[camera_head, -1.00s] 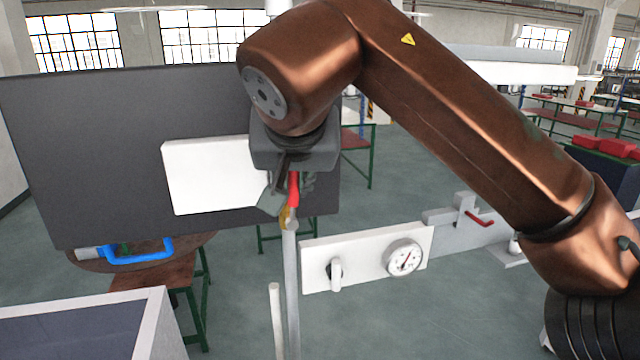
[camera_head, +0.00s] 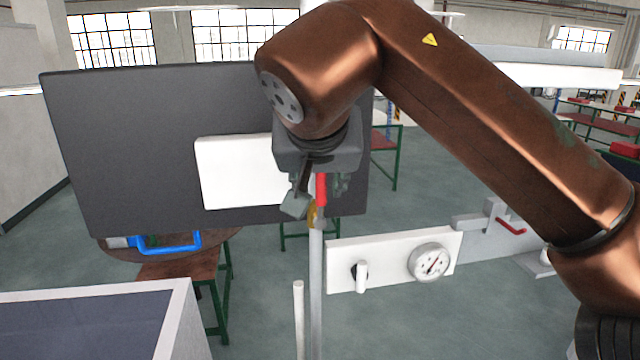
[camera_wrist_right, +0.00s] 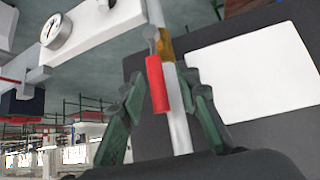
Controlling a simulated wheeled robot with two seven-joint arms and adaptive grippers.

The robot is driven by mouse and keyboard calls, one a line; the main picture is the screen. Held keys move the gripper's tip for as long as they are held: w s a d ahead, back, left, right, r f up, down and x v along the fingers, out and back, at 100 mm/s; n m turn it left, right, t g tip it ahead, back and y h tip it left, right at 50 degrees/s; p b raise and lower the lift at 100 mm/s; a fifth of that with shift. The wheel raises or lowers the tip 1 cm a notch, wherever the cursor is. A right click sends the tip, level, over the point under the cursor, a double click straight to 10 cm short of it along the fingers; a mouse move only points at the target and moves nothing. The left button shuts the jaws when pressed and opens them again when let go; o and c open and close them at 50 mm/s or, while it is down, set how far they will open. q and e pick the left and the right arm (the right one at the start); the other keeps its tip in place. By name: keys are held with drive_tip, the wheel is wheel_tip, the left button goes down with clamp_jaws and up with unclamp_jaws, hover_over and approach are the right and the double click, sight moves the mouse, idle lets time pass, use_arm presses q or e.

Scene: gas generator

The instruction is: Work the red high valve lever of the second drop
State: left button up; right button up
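The red valve lever (camera_head: 321,188) stands upright at a brass valve body (camera_head: 313,214) on top of a thin grey vertical pipe (camera_head: 316,285). My right gripper (camera_head: 318,200) hangs over it, pointing down, with one finger on each side of the lever. In the right wrist view the red lever (camera_wrist_right: 157,85) lies between the two green-grey fingers (camera_wrist_right: 163,92). Gaps show on both sides, so the gripper looks open around the lever. The brass part (camera_wrist_right: 165,44) and pipe show behind it. My left gripper is not in view.
A dark panel with a white plate (camera_head: 238,175) stands close behind the gripper. A white panel with a knob and gauge (camera_head: 429,262) is right of the pipe. Another red lever (camera_head: 511,226) is farther right. A shorter pipe (camera_head: 298,318) stands left. A blue-handled item (camera_head: 170,245) lies on a stool.

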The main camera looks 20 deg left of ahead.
drive_tip(key=shift+d+r, duration=0.1)
drive_tip(key=shift+r, duration=0.05)
drive_tip(key=v, duration=1.1)
drive_tip(key=shift+s+r, duration=0.2)
drive_tip(key=shift+s, duration=0.2)
drive_tip(key=shift+d, duration=0.1)
